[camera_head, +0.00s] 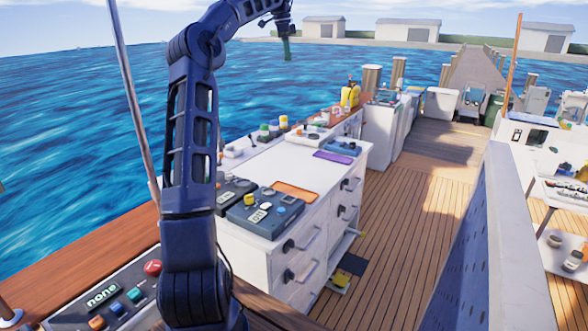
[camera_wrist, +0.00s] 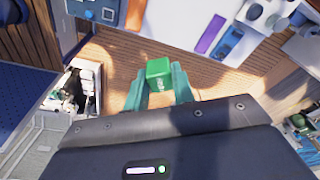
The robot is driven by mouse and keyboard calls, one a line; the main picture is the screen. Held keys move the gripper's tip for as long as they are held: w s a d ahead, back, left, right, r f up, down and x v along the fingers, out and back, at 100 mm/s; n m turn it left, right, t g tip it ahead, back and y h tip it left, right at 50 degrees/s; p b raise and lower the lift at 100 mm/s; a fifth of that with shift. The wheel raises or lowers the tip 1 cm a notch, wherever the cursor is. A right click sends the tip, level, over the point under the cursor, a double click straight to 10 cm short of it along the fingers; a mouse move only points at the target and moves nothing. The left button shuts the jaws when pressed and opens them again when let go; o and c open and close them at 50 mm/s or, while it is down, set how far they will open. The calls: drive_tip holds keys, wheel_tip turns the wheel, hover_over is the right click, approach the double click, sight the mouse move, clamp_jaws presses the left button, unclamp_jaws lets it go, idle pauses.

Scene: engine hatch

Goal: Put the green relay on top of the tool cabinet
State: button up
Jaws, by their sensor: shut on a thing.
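The green relay (camera_wrist: 158,68) is a small green block with a pale marking on its front. My gripper (camera_wrist: 160,84) is shut on it, with a teal finger on each side. In the head view my gripper (camera_head: 286,48) is raised high at the top, against the water; the relay cannot be told apart from the fingers there. A white drawer cabinet (camera_head: 338,210) stands at the centre of the head view, well below the gripper. I cannot tell for sure that this is the tool cabinet.
The cabinet top carries a dark control box (camera_head: 264,213), an orange mat (camera_head: 295,192), a purple mat (camera_head: 333,158) and small items, with bare white space between. A grey wall (camera_head: 480,240) runs at right. The wooden deck (camera_head: 405,230) between is mostly clear.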

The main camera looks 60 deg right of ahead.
drive_tip(key=s+d+r, duration=0.3)
drive_tip(key=s, duration=0.3)
drive_tip(key=n+t, duration=0.2)
drive_tip(key=n, duration=0.9)
hover_over(243, 173)
wheel_tip(243, 173, down, 38)
drive_tip(key=r, duration=0.1)
drive_tip(key=shift+n+h, duration=0.3)
drive_tip(key=f, duration=1.5)
drive_tip(key=shift+s+a+f, duration=0.1)
drive_tip(key=shift+a+f, duration=0.15)
drive_tip(key=shift+f, duration=2.6)
drive_tip(key=shift+f, duration=0.1)
